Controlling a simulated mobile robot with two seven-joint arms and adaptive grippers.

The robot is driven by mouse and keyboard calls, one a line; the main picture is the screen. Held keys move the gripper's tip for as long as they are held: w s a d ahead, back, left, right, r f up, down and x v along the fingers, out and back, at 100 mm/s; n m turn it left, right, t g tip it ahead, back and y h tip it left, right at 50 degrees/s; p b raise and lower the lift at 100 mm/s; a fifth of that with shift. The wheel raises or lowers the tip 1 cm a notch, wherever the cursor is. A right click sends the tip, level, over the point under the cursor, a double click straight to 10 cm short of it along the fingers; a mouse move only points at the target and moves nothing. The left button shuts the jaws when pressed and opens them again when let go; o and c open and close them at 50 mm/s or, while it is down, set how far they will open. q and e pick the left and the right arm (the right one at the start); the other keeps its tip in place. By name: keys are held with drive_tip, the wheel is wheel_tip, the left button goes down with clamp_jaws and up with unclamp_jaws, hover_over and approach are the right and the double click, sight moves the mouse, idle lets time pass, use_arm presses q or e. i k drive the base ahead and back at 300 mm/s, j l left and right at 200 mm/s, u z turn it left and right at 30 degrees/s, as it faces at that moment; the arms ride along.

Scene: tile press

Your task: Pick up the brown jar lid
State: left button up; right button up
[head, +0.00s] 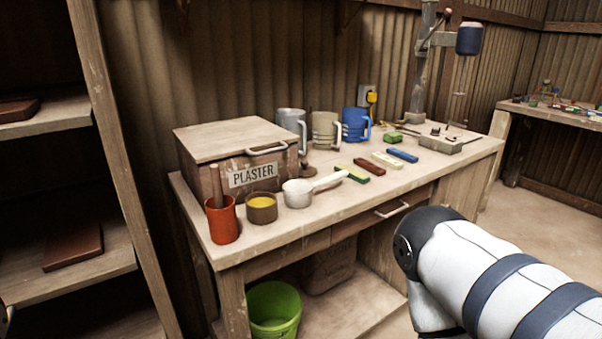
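A small dark brown round thing (309,171) lies on the workbench just right of the plaster box; it may be the brown jar lid, but it is too small to tell. A brown open jar (261,208) with yellow contents stands near the bench's front left edge. No lid shows on this jar. My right arm comes in from the lower right, in front of the bench, and its gripper is out of view. My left gripper is not in view.
The workbench (310,214) also holds a wooden plaster box (225,142), a red cup (222,222), a white ladle (299,193), several coloured bars, three mugs and a press stand (440,143). A green bucket (274,306) stands below. Shelves (75,259) rise at left.

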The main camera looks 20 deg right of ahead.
sight(304, 171)
drive_tip(key=i+l+u, duration=0.15)
drive_tip(key=l+u, duration=0.2)
drive_tip(key=l, duration=0.75)
drive_tip(key=l+u, duration=0.4)
drive_tip(key=l, duration=0.7)
